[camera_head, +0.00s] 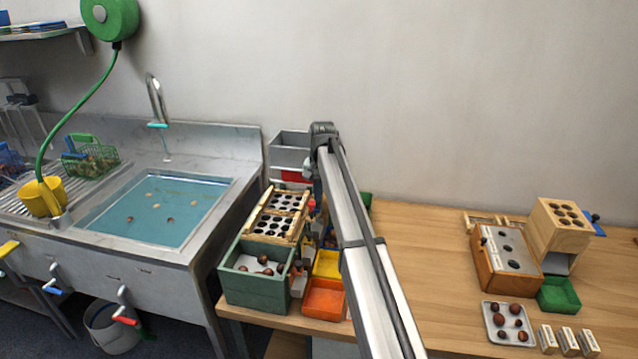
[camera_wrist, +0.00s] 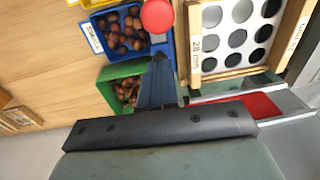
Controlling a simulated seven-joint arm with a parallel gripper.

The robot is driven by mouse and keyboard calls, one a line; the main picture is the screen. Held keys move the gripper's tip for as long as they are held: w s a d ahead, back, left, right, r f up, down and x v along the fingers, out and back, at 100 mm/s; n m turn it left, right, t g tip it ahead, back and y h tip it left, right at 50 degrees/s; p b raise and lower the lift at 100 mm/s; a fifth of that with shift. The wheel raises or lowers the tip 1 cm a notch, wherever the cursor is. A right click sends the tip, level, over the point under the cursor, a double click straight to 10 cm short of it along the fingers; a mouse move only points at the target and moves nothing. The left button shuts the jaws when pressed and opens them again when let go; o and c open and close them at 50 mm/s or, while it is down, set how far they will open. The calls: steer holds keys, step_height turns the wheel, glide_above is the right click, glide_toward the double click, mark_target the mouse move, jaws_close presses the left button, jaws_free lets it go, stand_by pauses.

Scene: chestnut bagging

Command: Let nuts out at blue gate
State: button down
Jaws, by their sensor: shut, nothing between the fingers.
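In the wrist view the closed dark fingers of my gripper (camera_wrist: 158,85) point down among the bins, with nothing between them. They are beside a red round knob (camera_wrist: 158,15), a blue bin of chestnuts (camera_wrist: 122,30) and a green bin of chestnuts (camera_wrist: 122,90). In the head view my arm hides most of this area, and the fingers cannot be made out clearly. No part there can be surely told as a blue gate. A blue handle (camera_head: 593,218) sticks out from the wooden block with holes (camera_head: 560,228) at the far right.
A sieve board (camera_wrist: 233,35) with round holes and a red chute (camera_wrist: 240,107) lie right of my fingers. A green crate (camera_head: 257,290) holds chestnuts. Yellow (camera_head: 327,264) and orange bins (camera_head: 325,298) stand beside it. The bench middle is clear; the sink (camera_head: 155,210) is left.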

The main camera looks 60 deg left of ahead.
mark_target(318, 204)
steer(key=shift+f, duration=0.4)
steer(key=shift+f, duration=2.05)
